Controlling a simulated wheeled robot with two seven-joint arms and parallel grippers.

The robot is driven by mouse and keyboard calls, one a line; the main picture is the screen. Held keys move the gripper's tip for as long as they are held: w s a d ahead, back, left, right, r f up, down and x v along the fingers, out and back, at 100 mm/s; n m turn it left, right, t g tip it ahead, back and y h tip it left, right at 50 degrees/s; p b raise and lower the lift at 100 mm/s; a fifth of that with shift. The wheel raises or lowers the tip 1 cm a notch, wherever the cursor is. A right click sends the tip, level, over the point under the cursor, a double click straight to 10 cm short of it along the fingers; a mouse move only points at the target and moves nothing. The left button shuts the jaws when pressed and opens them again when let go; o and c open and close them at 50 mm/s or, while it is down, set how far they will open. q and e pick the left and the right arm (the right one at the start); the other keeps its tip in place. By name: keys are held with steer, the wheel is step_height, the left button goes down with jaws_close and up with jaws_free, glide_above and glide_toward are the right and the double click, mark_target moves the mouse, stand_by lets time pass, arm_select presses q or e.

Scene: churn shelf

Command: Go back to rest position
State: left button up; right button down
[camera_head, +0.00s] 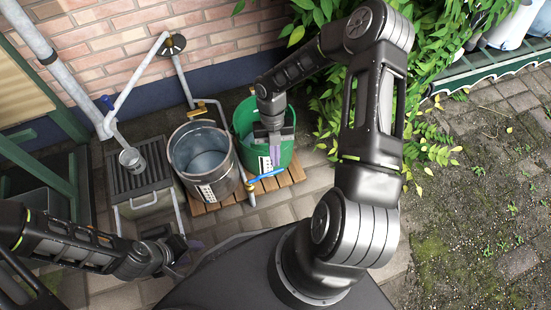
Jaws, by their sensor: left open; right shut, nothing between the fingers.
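My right gripper (275,150) hangs at the end of the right arm, pointing down over the front of the green bucket (245,118). Its fingers are together and I see nothing held in them. My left gripper (186,252) is low at the lower left, beside the grey drain box and in front of the metal bucket (181,163). It is partly dark against my base, and it looks empty and open. The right arm rises high and bends across the middle of the view.
Both buckets stand on a wooden slatted base (292,172) by the brick wall (125,35). Pipes and a tap with a blue handle (266,175) are close by. Leafy plants (440,120) crowd the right arm. Paving (490,180) at the right is open.

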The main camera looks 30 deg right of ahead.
stand_by(0.4)
steer(key=w+a+f+m+t+y, duration=0.1)
steer(key=a+m+t+y, duration=0.1)
steer(key=a+m, duration=0.6)
steer(key=w+a+f+m+t+y, duration=0.15)
steer(key=a+m, duration=0.25)
steer(key=m, duration=0.9)
steer(key=s+a+f+m, duration=0.1)
steer(key=s+a+m, duration=0.3)
steer(key=s+m, duration=0.25)
steer(key=s+a+m, duration=0.4)
steer(key=s+m, duration=0.1)
steer(key=s, duration=0.2)
step_height(320, 180, up, 24)
steer(key=p, duration=2.3)
steer(key=shift+f+t+h+p, duration=0.2)
steer(key=shift+t+h+p, duration=0.15)
steer(key=shift+t+h, duration=0.1)
